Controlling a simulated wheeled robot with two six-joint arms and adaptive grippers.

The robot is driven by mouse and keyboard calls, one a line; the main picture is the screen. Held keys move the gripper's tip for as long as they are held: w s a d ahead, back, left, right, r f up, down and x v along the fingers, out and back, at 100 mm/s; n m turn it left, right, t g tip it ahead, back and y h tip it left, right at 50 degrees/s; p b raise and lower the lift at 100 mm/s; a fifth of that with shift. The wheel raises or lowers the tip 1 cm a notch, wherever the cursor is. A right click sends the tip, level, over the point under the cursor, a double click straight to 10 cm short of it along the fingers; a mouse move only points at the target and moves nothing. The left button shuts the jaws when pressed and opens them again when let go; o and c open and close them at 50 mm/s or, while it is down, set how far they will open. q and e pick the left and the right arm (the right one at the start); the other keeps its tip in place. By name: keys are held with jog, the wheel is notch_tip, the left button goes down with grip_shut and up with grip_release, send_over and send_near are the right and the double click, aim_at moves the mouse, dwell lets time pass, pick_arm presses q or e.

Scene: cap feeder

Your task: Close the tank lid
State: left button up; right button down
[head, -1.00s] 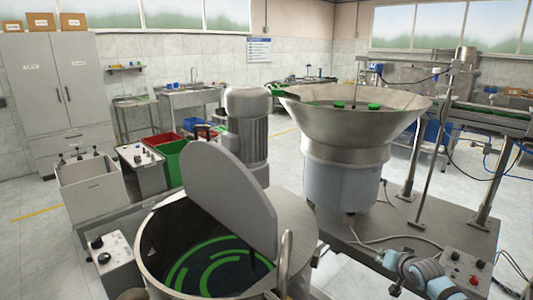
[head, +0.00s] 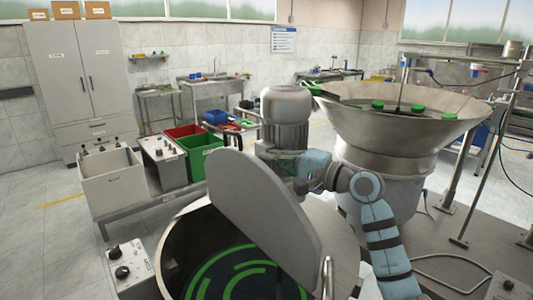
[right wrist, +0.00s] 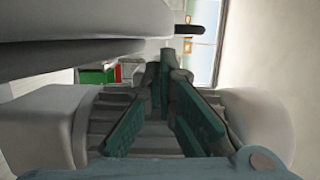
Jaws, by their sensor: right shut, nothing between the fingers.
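The tank (head: 346,245) stands at the bottom middle of the head view, with green arcs on the dark surface inside. Its grey round lid (head: 262,212) is raised and tilted over the opening. A dark knob shows beyond the lid's upper edge; the lid (right wrist: 70,35) also fills the upper left of the right wrist view, with a black knob (right wrist: 188,29) at its end. My right gripper (head: 262,152) is behind the lid, in front of the motor. Its fingers (right wrist: 165,62) are shut and empty near the lid; contact cannot be told. My left gripper is out of view.
The motor (head: 285,112) stands behind the tank. The wide bowl feeder (head: 400,135) with green caps is to the right. A grey bin (head: 112,182), a control box (head: 165,158) and a green bin (head: 200,155) stand to the left.

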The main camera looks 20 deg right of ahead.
jog(key=shift+x, duration=1)
